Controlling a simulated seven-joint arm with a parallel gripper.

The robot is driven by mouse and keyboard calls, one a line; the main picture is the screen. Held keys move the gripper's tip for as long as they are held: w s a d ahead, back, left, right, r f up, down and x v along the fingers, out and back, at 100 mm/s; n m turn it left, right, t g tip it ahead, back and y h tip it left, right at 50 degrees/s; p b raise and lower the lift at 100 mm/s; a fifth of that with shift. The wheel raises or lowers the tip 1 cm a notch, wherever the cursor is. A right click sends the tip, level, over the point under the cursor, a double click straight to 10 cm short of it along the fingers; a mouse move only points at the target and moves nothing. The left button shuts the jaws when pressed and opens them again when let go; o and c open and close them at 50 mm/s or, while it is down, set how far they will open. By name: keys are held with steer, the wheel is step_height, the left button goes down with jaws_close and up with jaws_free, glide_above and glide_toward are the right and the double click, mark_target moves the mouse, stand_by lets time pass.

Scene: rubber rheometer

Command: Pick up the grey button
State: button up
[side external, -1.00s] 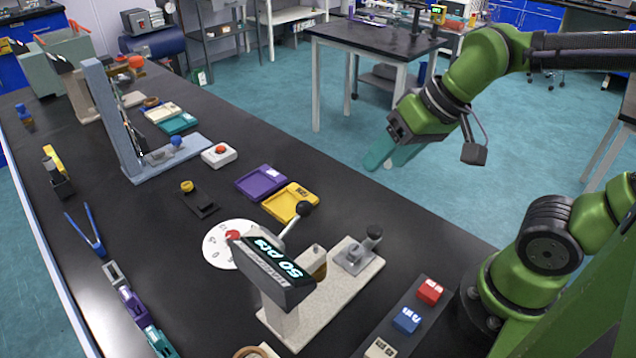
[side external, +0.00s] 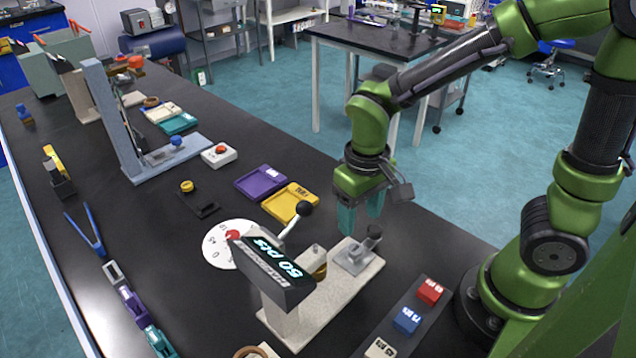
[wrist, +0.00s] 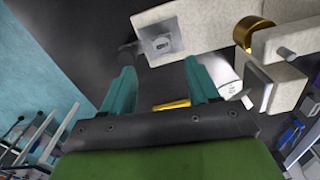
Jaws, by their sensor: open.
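In the wrist view a dark knob (wrist: 127,51) shows at the left edge of the base, beside a grey block (wrist: 162,43). My gripper (side external: 361,214) points down, open and empty, above and just behind that end of the base. In the wrist view its teal fingers (wrist: 161,76) are spread apart, with the base ahead of them.
Yellow (side external: 283,206) and purple (side external: 258,184) trays lie to the left.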

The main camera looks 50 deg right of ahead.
mark_target(355, 248)
steer(key=f, duration=0.7)
steer(key=shift+a+f, duration=0.2)
steer(key=shift+f, duration=0.05)
steer(key=shift+r, duration=0.1)
steer(key=c, duration=1.1)
